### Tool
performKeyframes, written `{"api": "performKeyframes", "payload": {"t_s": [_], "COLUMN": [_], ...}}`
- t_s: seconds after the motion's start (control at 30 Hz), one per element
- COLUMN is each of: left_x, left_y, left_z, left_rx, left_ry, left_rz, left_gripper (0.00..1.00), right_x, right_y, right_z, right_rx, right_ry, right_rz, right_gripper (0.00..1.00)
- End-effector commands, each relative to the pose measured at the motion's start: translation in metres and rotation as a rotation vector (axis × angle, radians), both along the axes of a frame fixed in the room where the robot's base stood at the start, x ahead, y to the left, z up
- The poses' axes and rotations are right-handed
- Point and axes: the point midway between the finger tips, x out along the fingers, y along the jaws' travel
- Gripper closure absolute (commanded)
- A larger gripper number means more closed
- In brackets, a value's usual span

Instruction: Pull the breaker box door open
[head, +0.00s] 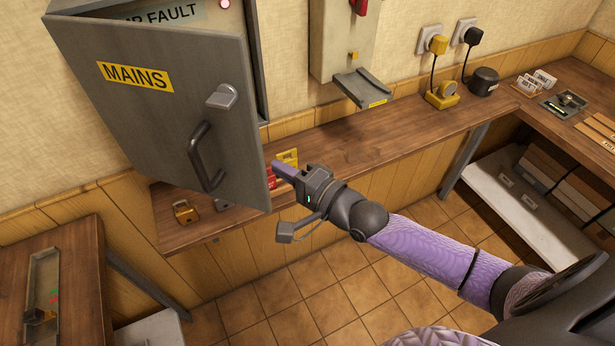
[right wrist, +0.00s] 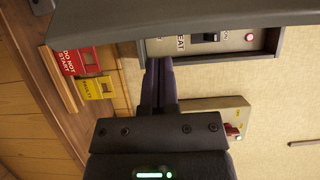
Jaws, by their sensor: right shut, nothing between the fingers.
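The grey breaker box door (head: 165,95) with its yellow MAINS label stands ajar in the head view, swung out from the box (head: 255,60). It carries a dark pull handle (head: 205,157) and a light grey latch knob (head: 222,97). My right gripper (head: 278,168) is shut and empty, with its fingers just past the door's free lower edge. In the right wrist view, the shut fingers (right wrist: 159,85) point toward the gap between the door edge (right wrist: 110,30) and the box inside, where a switch (right wrist: 208,38) shows. I cannot tell whether they touch the door. My left gripper is not in view.
A wooden shelf (head: 420,122) runs along the wall below the box. A brass padlock (head: 185,211) and red and yellow tags (right wrist: 95,88) are on it. A grey box with a tilted flap (head: 362,88) is right of the door. Tiled floor is clear below.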

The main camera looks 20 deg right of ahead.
Motion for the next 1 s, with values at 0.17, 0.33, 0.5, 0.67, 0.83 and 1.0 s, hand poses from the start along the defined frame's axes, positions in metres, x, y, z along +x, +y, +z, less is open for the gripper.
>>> {"api": "performKeyframes", "payload": {"t_s": [0.17,0.33,0.5,0.67,0.83,1.0], "left_x": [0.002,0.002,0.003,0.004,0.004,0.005], "left_y": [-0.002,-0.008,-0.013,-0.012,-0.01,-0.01], "left_z": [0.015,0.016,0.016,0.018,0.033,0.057], "left_rx": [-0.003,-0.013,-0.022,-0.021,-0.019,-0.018], "left_ry": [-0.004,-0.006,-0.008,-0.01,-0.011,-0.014], "left_rz": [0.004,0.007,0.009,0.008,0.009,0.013], "left_gripper": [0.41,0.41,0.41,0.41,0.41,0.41], "right_x": [-0.019,-0.024,-0.024,-0.025,-0.036,-0.059], "right_y": [0.016,0.02,0.02,0.021,0.031,0.055], "right_z": [0.003,0.002,0.001,0.002,0.006,0.008], "right_rx": [0.003,0.0,0.0,0.001,0.007,0.006], "right_ry": [0.004,0.001,0.001,0.002,0.006,0.007], "right_rz": [-0.001,-0.002,-0.002,-0.007,-0.053,-0.14], "right_gripper": [1.0,1.0,1.0,1.0,1.0,1.0]}}
